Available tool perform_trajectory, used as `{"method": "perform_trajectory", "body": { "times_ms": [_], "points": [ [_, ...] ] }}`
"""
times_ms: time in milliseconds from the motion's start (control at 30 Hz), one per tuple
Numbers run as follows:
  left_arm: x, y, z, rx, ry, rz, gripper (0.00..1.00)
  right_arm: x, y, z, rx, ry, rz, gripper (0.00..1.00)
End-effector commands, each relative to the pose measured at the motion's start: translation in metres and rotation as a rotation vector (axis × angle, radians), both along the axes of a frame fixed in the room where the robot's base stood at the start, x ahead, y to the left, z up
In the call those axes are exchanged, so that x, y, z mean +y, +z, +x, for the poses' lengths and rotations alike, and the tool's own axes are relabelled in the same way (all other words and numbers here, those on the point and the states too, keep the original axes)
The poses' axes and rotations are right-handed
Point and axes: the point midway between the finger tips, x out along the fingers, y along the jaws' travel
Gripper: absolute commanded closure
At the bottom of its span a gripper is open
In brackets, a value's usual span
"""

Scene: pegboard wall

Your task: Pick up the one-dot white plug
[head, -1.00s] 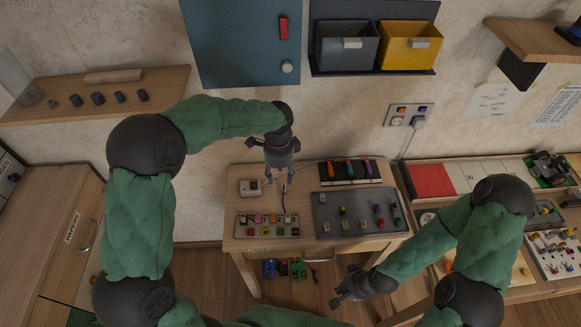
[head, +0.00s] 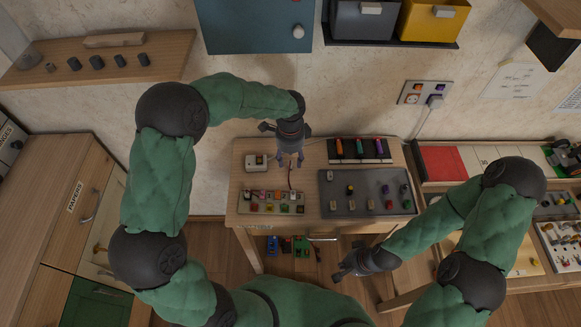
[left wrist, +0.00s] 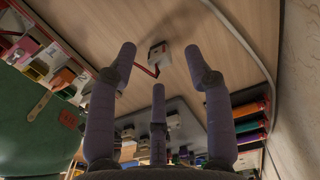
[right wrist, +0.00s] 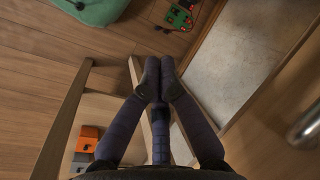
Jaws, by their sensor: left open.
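My left gripper (head: 289,163) is open and empty above the back left part of the small table (head: 310,225).
A pale box (head: 256,162) sits left of my left gripper. A tan strip (head: 246,208) with coloured plugs lies in front. A black tray with coloured tools (head: 360,150) is at the back. A wall socket (head: 425,93) has a cable. Bins (head: 430,22) hang above.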

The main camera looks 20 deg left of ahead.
Motion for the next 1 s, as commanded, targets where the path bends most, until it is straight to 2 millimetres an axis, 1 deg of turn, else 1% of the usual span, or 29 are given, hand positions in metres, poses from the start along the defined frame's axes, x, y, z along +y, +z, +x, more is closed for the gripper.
{"method": "perform_trajectory", "body": {
  "times_ms": [33,100,167,233,433,467,500,567,600,633,700,1000],
  "points": [
    [-0.001,-0.012,-0.001,0.003,-0.001,0.0,0.49,0.0,-0.008,0.0,0.0,0.0,0.0,1.0],
    [-0.001,-0.022,-0.002,0.004,0.0,0.0,0.49,0.0,-0.011,0.0,0.0,0.0,0.0,1.0],
    [-0.001,-0.028,-0.001,0.003,0.0,0.0,0.49,0.0,-0.013,0.0,0.0,0.0,0.0,1.0],
    [-0.001,-0.031,-0.001,0.002,0.0,0.0,0.49,0.0,-0.014,0.0,0.0,0.0,0.0,1.0],
    [-0.001,-0.03,-0.001,0.001,0.0,0.0,0.49,0.0,-0.012,0.0,0.0,0.0,0.0,1.0],
    [-0.001,-0.03,-0.001,0.001,0.0,0.0,0.57,0.0,-0.012,0.0,0.0,0.0,0.0,1.0],
    [-0.001,-0.03,-0.001,0.001,0.0,0.0,0.69,0.0,-0.012,0.0,0.0,0.0,0.0,1.0],
    [-0.001,-0.03,-0.001,0.001,0.0,0.0,0.84,0.0,-0.012,0.0,0.0,0.0,0.0,1.0],
    [-0.001,-0.03,-0.001,0.001,0.0,0.0,0.94,0.0,-0.012,0.0,0.0,0.0,0.0,1.0],
    [-0.001,-0.03,-0.001,0.001,0.0,0.0,0.96,0.0,-0.012,0.0,0.0,0.0,0.0,1.0],
    [-0.001,-0.03,-0.001,0.001,-0.001,0.0,0.96,0.0,-0.012,0.0,0.0,0.0,0.0,1.0],
    [-0.001,-0.029,-0.001,0.001,-0.001,0.0,0.97,0.0,-0.012,0.0,0.0,0.0,0.0,1.0]
  ]
}}
